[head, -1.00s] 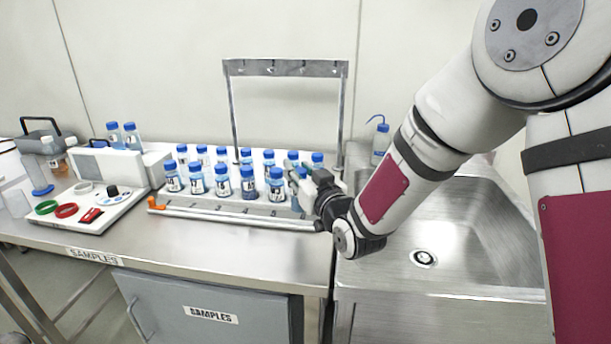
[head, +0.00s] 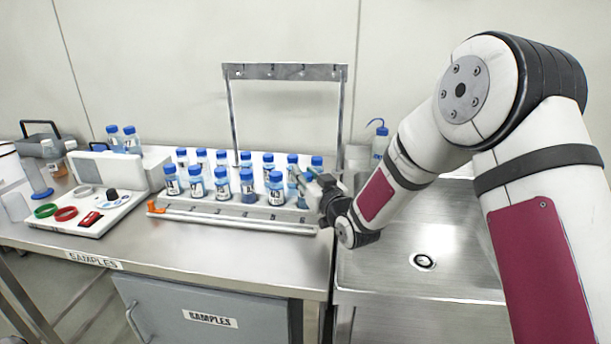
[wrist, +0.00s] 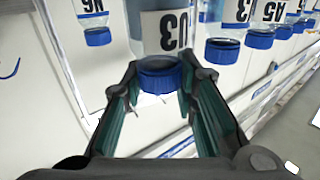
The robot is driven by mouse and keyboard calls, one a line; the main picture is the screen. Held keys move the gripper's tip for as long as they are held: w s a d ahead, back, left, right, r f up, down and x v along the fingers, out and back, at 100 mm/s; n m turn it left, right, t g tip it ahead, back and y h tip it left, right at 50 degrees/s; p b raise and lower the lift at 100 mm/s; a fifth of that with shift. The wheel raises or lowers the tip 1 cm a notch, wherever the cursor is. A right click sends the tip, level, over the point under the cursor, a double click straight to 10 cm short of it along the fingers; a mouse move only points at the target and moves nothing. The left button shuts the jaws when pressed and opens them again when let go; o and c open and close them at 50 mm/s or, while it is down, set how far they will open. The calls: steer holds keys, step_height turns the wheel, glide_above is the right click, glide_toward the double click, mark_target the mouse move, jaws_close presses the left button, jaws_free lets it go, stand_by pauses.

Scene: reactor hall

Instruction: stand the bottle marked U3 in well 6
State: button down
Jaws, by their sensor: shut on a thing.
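The U3 bottle (wrist: 165,28) shows in the wrist view with its blue cap (wrist: 160,75) between the fingers. My gripper (wrist: 158,90) is shut on it at the cap. In the head view my gripper (head: 312,192) is at the right end of the sample rack (head: 235,211), beside the front row and near the mark 6. The gripper largely hides the held bottle and the well there, so I cannot tell whether the bottle's base is seated. Several blue-capped bottles (head: 222,184) stand upright in the front row to the left.
More bottles stand in a back row (head: 202,158). Bottles marked N6 (wrist: 95,15) and A5 (wrist: 268,12) are close in the wrist view. A metal frame (head: 285,71) rises behind. A sink (head: 423,262) lies right; a white instrument (head: 110,205) stands left.

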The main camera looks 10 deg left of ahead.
steer(key=shift+f, duration=0.1)
steer(key=c, duration=1.3)
jaws_free()
steer(key=shift+s+d, duration=0.15)
steer(key=shift+s, duration=0.1)
steer(key=v, duration=1.1)
steer(key=shift+s, duration=0.25)
steer(key=shift+d, duration=0.1)
